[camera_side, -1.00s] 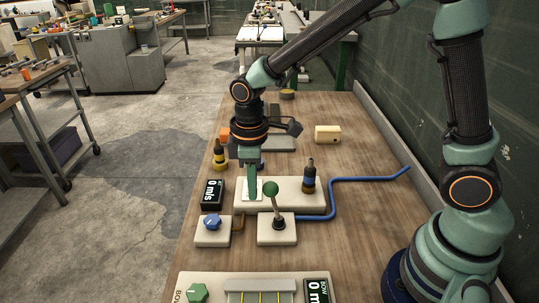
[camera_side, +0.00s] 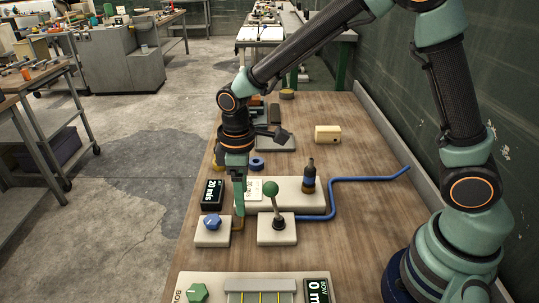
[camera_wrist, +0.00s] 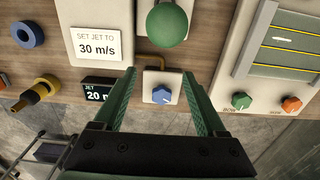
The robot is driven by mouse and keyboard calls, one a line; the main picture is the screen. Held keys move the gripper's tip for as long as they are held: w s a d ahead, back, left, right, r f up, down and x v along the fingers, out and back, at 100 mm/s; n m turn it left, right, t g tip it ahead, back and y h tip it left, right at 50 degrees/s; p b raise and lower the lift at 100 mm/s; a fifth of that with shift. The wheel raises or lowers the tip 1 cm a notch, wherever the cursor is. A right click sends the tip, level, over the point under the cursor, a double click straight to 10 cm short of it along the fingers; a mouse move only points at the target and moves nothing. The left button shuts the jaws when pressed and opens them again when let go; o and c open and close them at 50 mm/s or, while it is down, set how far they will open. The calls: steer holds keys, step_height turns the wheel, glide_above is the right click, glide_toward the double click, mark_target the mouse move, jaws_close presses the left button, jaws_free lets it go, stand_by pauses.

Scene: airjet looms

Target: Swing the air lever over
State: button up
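The air lever (camera_side: 271,188) has a green ball on a grey stem and leans slightly left on a cream base (camera_side: 277,236). Its green ball (camera_wrist: 167,25) shows at the top of the wrist view. My gripper (camera_side: 239,210) points down left of the lever, apart from it, near a blue knob (camera_side: 212,223) on a small cream box. In the wrist view my gripper (camera_wrist: 160,80) has its two green fingers apart with nothing held. The blue knob (camera_wrist: 161,95) appears between them there. The dark jet display (camera_side: 212,193) reads 20 m/s.
A card (camera_wrist: 97,46) reads "SET JET TO 30 m/s". A dark bottle-shaped piece (camera_side: 310,178) stands on the cream plate behind the lever. A blue hose (camera_side: 333,200) runs right. A front panel (camera_side: 258,289) has a green knob and a display reading 0.

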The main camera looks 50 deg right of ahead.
step_height(320, 180, up, 7)
stand_by(0.8)
steer(key=shift+r, duration=0.1)
